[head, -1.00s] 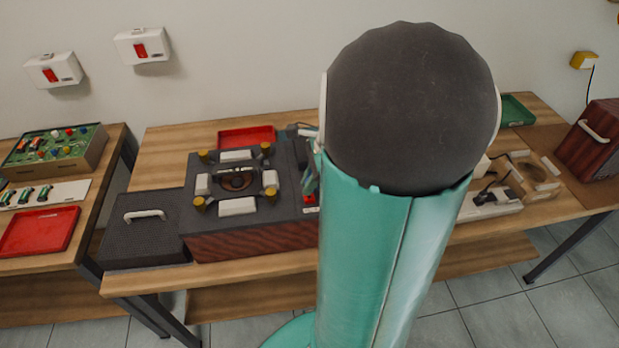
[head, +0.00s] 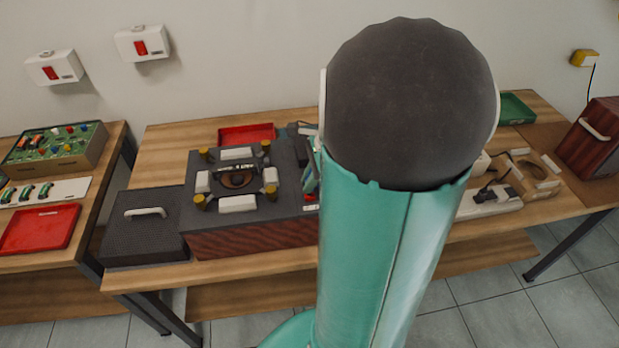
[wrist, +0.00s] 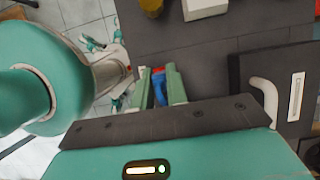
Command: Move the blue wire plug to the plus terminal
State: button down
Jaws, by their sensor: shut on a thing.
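In the wrist view, my gripper (wrist: 161,87) is shut on the blue wire plug (wrist: 160,93), which shows as a narrow blue strip between the two green fingers. A small red part (wrist: 158,70) shows at the far end of the plug, between the fingertips. It may be the red plus terminal; I cannot tell whether the plug touches it. In the head view, my gripper (head: 312,178) is mostly hidden behind my arm, at the right end of the dark speaker box (head: 250,238). The plug cannot be made out there.
The box carries white blocks, yellow posts and a round opening on top. A dark panel with a white handle (head: 145,213) lies left of it. A red tray (head: 247,135) is behind. A power strip (head: 490,203) and wooden frame (head: 535,175) lie right of my arm.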

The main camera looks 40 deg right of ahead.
jog(key=shift+f, duration=0.85)
dwell(2.4)
jog(key=c, duration=1.3)
grip_release()
jog(key=shift+r, duration=0.1)
jog(key=shift+w+a+r+v, duration=0.15)
jog(key=shift+a+v, duration=0.1)
jog(key=shift+v, duration=2.8)
jog(key=shift+w+a+r+v, duration=0.1)
jog(key=shift+w+a+v, duration=0.15)
jog(key=shift+v, duration=2.75)
jog(key=shift+w+a+r+v, duration=0.15)
jog(key=shift+a+v, duration=0.1)
jog(key=shift+v, duration=2.8)
jog(key=shift+a, duration=0.1)
